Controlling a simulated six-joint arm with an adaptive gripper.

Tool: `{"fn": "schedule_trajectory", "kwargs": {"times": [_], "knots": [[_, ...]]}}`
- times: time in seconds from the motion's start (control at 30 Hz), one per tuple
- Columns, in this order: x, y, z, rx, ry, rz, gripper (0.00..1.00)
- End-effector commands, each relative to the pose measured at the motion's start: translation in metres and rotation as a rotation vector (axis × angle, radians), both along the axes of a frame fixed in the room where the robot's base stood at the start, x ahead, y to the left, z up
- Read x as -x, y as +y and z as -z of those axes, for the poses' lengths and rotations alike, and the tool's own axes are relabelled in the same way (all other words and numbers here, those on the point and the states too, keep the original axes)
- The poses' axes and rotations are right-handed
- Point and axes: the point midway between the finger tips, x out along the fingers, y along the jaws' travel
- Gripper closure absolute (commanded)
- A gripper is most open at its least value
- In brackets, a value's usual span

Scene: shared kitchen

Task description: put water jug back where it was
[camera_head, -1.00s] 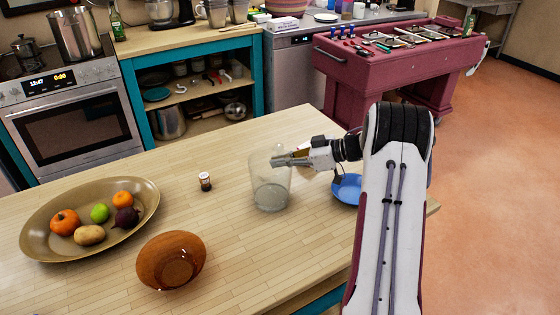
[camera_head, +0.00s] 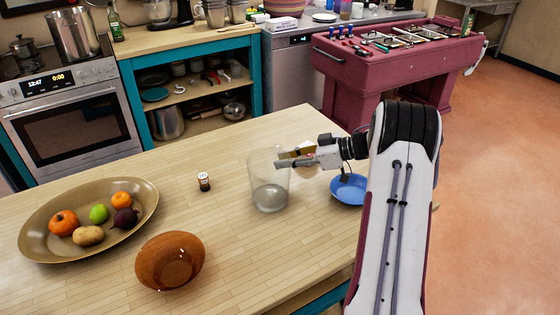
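The water jug (camera_head: 270,195) is a clear, see-through vessel standing upright on the wooden table, right of its middle. My gripper (camera_head: 281,159) is at the jug's upper right side, near the rim. Its two fingers show slightly apart, one gold-coloured and one grey, and their tips overlap the jug in the picture. I cannot tell whether they touch the jug or whether its wall lies between them.
A blue bowl (camera_head: 349,190) is just right of the jug, partly behind my arm. A brown bowl (camera_head: 170,262) and a fruit platter (camera_head: 40,247) are farther left. Bare tabletop (camera_head: 235,225) lies between.

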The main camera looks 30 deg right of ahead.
Motion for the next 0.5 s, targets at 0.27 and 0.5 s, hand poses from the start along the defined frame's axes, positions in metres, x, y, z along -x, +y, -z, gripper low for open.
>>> {"fn": "schedule_trajectory", "kwargs": {"times": [0.27,0.5], "knots": [[0.028,-0.029,-0.017,0.001,-0.001,0.003,0.78],[0.049,-0.051,-0.029,0.001,0.0,0.002,0.78]]}}
